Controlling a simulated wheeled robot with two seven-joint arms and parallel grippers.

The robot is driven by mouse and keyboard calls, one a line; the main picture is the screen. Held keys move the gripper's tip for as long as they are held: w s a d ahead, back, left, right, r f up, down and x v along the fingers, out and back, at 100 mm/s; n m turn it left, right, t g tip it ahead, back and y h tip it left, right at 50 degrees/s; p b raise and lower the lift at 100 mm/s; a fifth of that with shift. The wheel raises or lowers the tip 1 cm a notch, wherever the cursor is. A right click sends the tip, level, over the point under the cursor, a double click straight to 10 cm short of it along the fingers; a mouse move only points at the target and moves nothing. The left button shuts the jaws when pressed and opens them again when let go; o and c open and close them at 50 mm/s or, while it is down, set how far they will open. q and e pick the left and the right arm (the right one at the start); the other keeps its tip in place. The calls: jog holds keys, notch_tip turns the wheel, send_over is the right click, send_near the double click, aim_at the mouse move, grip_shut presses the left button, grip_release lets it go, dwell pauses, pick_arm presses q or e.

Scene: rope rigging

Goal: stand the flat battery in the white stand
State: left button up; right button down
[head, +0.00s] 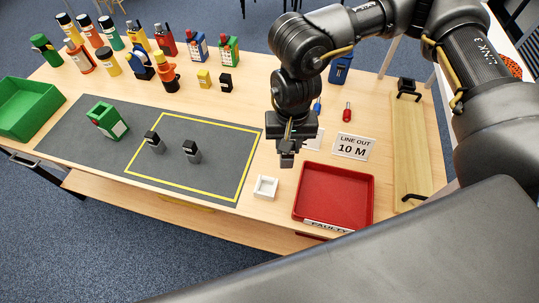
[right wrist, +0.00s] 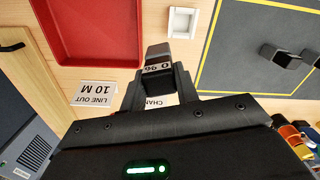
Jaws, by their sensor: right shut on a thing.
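My right gripper (head: 287,138) points down over the table and is shut on a dark battery (head: 287,159). In the right wrist view the battery (right wrist: 157,52) sits between the fingertips of the gripper (right wrist: 160,82), and its pale label seems to read 0 %. The white stand (head: 265,188) is a small square open holder on the wood, left of the red tray. It looks empty and also shows in the right wrist view (right wrist: 183,22). The battery is in the air, apart from the stand, behind it in the head view. My left gripper is out of view.
A red tray (head: 316,212) marked FAULTY is right of the stand. Two batteries (head: 154,143) (head: 191,152) stand on the grey mat (head: 75,129) inside a yellow outline. A LINE OUT 10 M card (head: 352,147) lies behind the tray. Bottles and boxes stand at the back left.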

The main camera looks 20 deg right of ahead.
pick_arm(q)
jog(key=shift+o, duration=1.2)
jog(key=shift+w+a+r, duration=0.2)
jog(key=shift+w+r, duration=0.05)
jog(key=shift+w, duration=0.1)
pick_arm(e)
jog(key=a+f+m, duration=0.3)
jog(key=a+f, duration=0.1)
jog(key=a, duration=0.1)
jog(key=shift+a, duration=0.4)
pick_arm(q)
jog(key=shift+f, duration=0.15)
pick_arm(e)
jog(key=shift+w+f+g, duration=0.1)
jog(key=shift+w+g, duration=0.05)
jog(key=shift+g, duration=0.15)
pick_arm(q)
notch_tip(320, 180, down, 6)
jog(key=b, duration=0.6)
pick_arm(e)
notch_tip(320, 180, down, 5)
jog(key=shift+f, duration=0.1)
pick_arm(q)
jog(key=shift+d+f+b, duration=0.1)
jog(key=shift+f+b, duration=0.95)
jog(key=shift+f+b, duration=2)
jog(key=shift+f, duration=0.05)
pick_arm(e)
jog(key=shift+f, duration=1.75)
